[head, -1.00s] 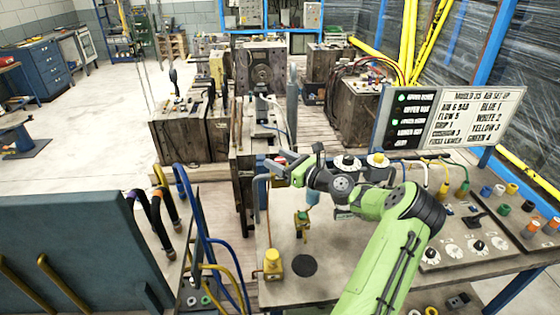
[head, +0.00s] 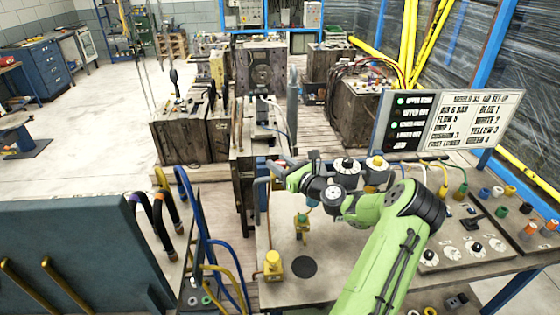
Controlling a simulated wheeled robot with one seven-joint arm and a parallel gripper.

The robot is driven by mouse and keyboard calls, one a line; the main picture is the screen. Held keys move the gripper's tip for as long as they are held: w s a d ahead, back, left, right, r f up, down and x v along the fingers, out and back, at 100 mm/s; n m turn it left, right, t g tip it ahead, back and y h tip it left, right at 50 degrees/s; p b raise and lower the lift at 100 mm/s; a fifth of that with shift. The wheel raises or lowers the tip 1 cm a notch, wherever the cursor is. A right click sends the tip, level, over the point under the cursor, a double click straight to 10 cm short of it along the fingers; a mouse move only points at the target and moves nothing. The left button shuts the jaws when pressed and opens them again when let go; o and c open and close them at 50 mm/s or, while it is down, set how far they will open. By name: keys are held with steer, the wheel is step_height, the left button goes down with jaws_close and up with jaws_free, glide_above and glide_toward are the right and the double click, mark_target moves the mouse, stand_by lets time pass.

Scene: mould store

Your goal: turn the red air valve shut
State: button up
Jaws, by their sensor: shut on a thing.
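My gripper (head: 279,172) is at the end of my green arm, over the far left part of the bench (head: 345,255). Its fingers are shut on the red air valve (head: 282,162), of which only a small reddish bit shows. The fingers and wrist hide the rest, so I cannot tell the handle's angle. A blue upright part (head: 261,168) and a grey bent pipe (head: 256,195) stand just left of the gripper.
A yellow fitting (head: 273,264), a brass fitting (head: 302,226) and a black disc (head: 304,267) are on the bench near my arm. Two round knobs, white (head: 347,166) and yellow (head: 377,163), stand behind my wrist. A sign board (head: 455,122) stands at the back right.

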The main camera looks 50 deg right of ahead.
steer(key=m+h+p, duration=0.1)
steer(key=h, duration=0.1)
steer(key=m+g+h+p, duration=0.1)
steer(key=m+h, duration=0.1)
steer(key=h, duration=0.1)
steer(key=shift+a+r+m+h, duration=0.1)
steer(key=shift+a+m+h, duration=0.05)
steer(key=shift+m+h, duration=0.15)
steer(key=m+g+h, duration=0.2)
steer(key=h, duration=0.1)
steer(key=m+g+h+p, duration=0.1)
steer(key=m+g+h, duration=0.1)
steer(key=h, duration=0.1)
steer(key=shift+w+m, duration=0.1)
steer(key=shift+m, duration=0.2)
steer(key=m+g+h, duration=0.3)
steer(key=g, duration=0.1)
steer(key=shift+g+p, duration=0.3)
steer(key=shift+p, duration=0.1)
steer(key=shift+m+g+h+p, duration=0.9)
steer(key=shift+m+g, duration=0.8)
steer(key=shift+g, duration=0.5)
steer(key=o, duration=0.9)
